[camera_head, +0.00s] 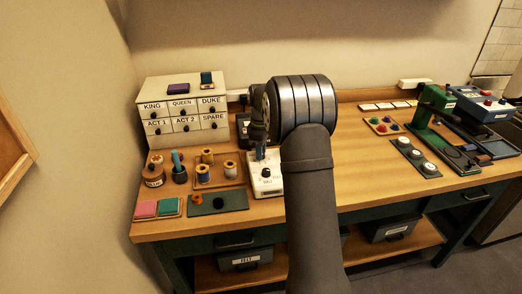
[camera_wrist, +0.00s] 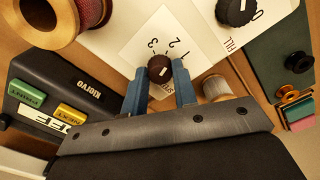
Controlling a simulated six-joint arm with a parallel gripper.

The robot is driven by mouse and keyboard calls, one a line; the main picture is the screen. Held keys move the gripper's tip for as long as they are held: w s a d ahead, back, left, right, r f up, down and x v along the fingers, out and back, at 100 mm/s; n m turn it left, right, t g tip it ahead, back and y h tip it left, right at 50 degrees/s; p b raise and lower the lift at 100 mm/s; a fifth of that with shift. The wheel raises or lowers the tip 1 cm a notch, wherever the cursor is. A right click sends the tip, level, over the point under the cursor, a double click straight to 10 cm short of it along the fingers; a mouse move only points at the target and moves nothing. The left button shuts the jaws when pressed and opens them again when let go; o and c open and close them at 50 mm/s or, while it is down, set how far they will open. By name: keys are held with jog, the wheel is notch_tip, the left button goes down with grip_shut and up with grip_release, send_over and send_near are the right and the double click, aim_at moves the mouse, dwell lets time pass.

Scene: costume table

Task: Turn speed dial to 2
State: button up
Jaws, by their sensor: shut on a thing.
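The speed dial (camera_wrist: 159,66) is a small dark ridged knob on a pale plate marked 1, 2 and 3 in the wrist view. Its white pointer line slants toward the upper right, roughly toward the 2; the exact setting is hard to read. My gripper (camera_wrist: 160,78) has its two blue fingers closed against either side of the knob. In the head view my gripper (camera_head: 259,154) is over the white machine (camera_head: 267,186), and my wrist hides the dial. The lettering below the dial is partly covered by the fingers.
A second black dial (camera_wrist: 237,9) marked FILL sits close by on the machine. A black switch box (camera_wrist: 65,92) with green and yellow buttons lies to the left. Thread spools (camera_head: 207,173) stand near. A drawer cabinet (camera_head: 183,105) stands behind; a green press (camera_head: 432,115) is far right.

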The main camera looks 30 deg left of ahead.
jog(key=shift+n, duration=0.7)
jog(key=o, duration=1)
notch_tip(320, 180, up, 18)
jog(key=shift+f, duration=0.25)
notch_tip(320, 180, down, 18)
jog(key=shift+r, duration=0.25)
dwell(0.4)
